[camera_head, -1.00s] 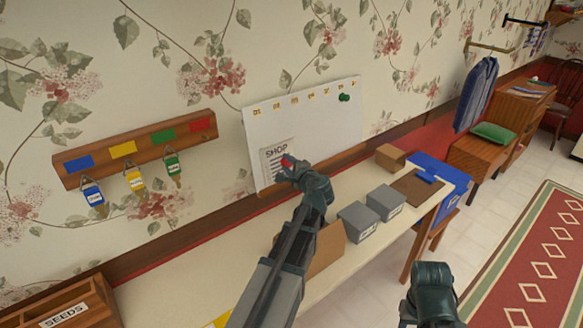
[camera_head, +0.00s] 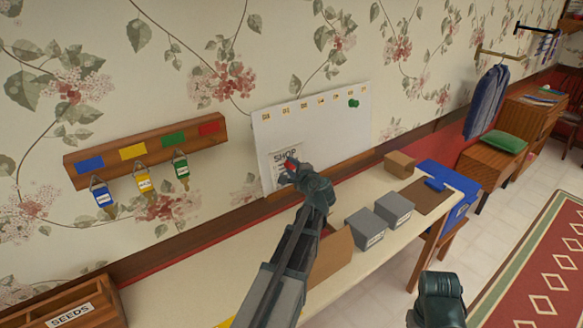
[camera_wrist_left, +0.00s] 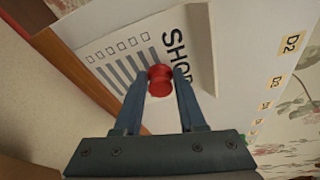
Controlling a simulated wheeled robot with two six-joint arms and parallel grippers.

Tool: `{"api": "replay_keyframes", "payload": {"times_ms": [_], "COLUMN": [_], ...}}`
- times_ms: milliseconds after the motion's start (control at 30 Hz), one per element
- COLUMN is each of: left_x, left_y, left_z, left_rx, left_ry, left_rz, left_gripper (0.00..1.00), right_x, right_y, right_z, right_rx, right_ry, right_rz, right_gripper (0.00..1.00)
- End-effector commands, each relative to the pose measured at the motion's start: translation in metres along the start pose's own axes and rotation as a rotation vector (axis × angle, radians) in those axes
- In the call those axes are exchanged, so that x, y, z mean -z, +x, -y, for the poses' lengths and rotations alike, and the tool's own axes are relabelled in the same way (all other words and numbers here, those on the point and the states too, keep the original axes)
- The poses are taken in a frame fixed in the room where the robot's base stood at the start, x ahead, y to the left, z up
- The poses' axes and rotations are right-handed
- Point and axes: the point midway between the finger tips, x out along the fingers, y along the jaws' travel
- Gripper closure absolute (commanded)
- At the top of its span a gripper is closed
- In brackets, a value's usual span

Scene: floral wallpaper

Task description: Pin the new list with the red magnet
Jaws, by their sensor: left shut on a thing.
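The list, a paper headed SHOP (camera_head: 284,157), is against the lower left of the white board (camera_head: 320,130). It also shows in the left wrist view (camera_wrist_left: 187,45), upright against the board. My left gripper (camera_head: 294,168) is in front of the list. It is shut on the red magnet (camera_wrist_left: 159,80), which sits between the fingertips over the list's face; I cannot tell if it touches the paper. The magnet shows as a small red spot in the head view (camera_head: 291,164). My right gripper (camera_head: 437,300) is low at the right; its fingers are not clear.
A green magnet (camera_head: 354,103) is at the board's upper right. A rack (camera_head: 147,150) with hanging coloured tags is on the wall at left.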

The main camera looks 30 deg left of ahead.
Motion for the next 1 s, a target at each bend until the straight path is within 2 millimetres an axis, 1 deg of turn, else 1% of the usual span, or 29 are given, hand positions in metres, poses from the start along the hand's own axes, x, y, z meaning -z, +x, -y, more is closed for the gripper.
{"api": "replay_keyframes", "payload": {"times_ms": [633,1000], "left_x": [-0.0014,-0.0015], "left_y": [0.0063,0.0061], "left_z": [0.0000,0.0001], "left_rx": [0.000,0.000], "left_ry": [0.000,0.000], "left_rz": [0.000,0.000], "left_gripper": [1.00,1.00], "right_x": [0.0001,0.0001], "right_y": [0.0012,0.0010], "right_z": [0.0001,0.0001], "right_rx": [0.000,0.000], "right_ry": [0.000,0.000], "right_rz": [0.000,0.000], "right_gripper": [0.50,0.50]}}
